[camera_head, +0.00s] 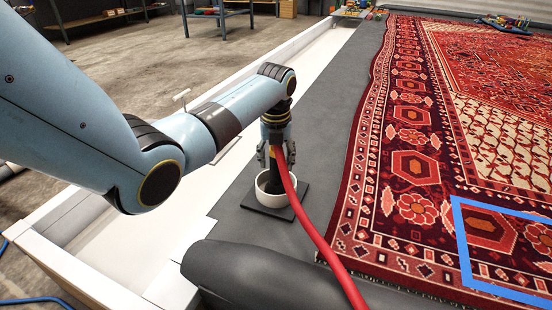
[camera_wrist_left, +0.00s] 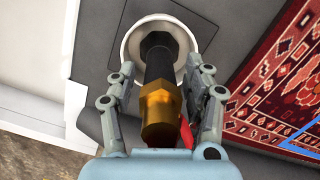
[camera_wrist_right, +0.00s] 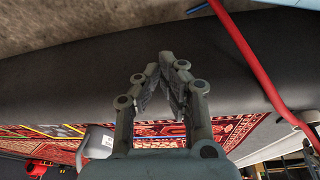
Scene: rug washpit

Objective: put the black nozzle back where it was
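The black nozzle (camera_wrist_left: 158,62) stands upright in a white round cup (camera_head: 264,194), its lower end inside the cup. A brass fitting (camera_wrist_left: 160,112) is at its upper end. The cup sits on a black square pad (camera_head: 287,206). My left gripper (camera_head: 277,156) is above the cup, with one finger on each side of the nozzle. In the left wrist view the fingers (camera_wrist_left: 160,75) look spread, with a gap between the left finger and the nozzle. A red hose (camera_head: 306,226) leads from the nozzle. My right gripper (camera_wrist_right: 172,62) is empty, its fingertips together.
A patterned red rug (camera_head: 414,150) lies to the right, with a blue rectangular outline (camera_head: 463,250) on it. A white trough (camera_head: 150,220) runs along the left. A dark rounded roll (camera_head: 250,272) lies in front of the cup. Grey surface beside the pad is clear.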

